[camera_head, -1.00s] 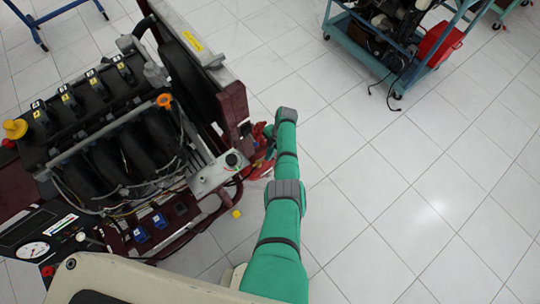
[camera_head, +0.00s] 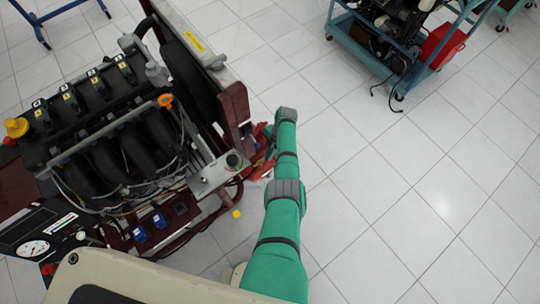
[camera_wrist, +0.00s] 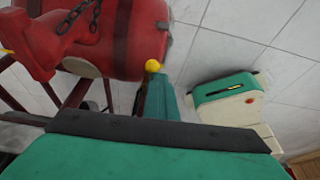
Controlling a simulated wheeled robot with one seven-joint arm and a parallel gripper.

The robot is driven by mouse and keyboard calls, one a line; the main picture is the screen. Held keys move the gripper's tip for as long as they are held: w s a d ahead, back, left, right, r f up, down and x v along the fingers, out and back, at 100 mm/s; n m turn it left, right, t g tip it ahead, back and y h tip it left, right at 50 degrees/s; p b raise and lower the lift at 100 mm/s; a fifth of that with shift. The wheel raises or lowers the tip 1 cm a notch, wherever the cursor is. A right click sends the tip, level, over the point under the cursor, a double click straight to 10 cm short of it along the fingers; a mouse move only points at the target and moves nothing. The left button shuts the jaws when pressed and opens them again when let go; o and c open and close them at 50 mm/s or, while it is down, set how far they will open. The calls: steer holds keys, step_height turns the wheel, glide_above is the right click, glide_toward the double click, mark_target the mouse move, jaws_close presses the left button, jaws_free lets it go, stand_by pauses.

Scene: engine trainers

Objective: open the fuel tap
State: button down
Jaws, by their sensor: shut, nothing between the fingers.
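In the wrist view a dark red tank (camera_wrist: 125,45) with a chain fills the upper left. A small yellow knob (camera_wrist: 153,66) shows at its lower right edge; I cannot tell for sure whether it belongs to the fuel tap. My gripper (camera_wrist: 160,90) is shut and empty, a narrow teal shape just below the knob; contact cannot be told. In the head view my green arm reaches up beside the engine trainer (camera_head: 110,155), and its end is mostly hidden near red parts (camera_head: 262,168). A small yellow piece (camera_head: 237,213) shows below them.
The trainer's maroon frame (camera_head: 236,115) and panel stand close to the left of my arm. A blue trolley (camera_head: 375,50) with a red box (camera_head: 442,42) stands at the upper right. The tiled floor (camera_head: 410,190) to the right is clear.

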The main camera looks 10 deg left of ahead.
steer(key=a+v, duration=0.1)
steer(key=v, duration=0.8)
steer(key=shift+w+a+r, duration=0.4)
steer(key=shift+a+r, duration=0.1)
steer(key=shift+a, duration=0.25)
steer(key=shift+s, duration=0.1)
